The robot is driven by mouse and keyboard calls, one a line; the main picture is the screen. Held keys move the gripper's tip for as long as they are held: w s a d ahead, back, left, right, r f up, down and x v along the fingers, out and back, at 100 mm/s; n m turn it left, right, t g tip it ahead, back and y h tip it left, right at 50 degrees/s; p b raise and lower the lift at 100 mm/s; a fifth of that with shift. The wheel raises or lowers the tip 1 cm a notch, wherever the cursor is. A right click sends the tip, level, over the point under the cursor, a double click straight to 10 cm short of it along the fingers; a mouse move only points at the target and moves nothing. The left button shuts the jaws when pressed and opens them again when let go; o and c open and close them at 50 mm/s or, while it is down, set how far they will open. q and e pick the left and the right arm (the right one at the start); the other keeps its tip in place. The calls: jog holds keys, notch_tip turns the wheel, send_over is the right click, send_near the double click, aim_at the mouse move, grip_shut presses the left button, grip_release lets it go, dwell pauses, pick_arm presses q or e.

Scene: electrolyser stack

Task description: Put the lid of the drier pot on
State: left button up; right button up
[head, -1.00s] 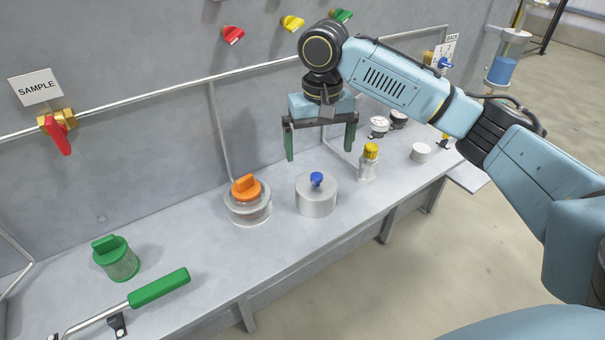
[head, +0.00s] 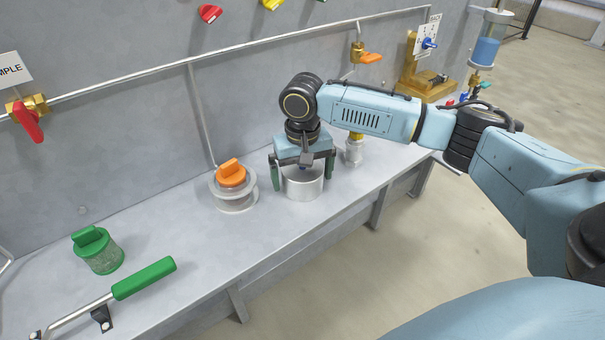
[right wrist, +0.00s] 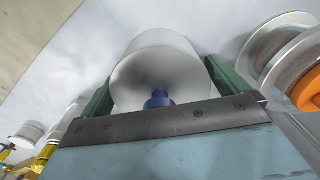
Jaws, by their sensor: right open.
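A silver cylinder (head: 304,186) with a blue knob on top stands on the bench. In the right wrist view the cylinder (right wrist: 155,75) and its blue knob (right wrist: 158,99) fill the middle. My right gripper (head: 302,177) is open, pointing down, with one green finger on each side of the cylinder; I cannot tell whether they touch it. A clear pot with an orange handled top (head: 232,175) stands just left of it. I cannot tell from the pictures which piece is the drier pot's lid. My left gripper is not in view.
A green-capped jar (head: 97,250) and a green-handled lever (head: 143,278) are at the left. A yellow-topped bottle (head: 354,150) stands close behind my right gripper. A wall pipe (head: 250,49) runs above the bench. The bench front between lever and cylinder is clear.

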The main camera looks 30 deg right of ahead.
jog(key=shift+f, duration=0.1)
jog(key=c, duration=0.9)
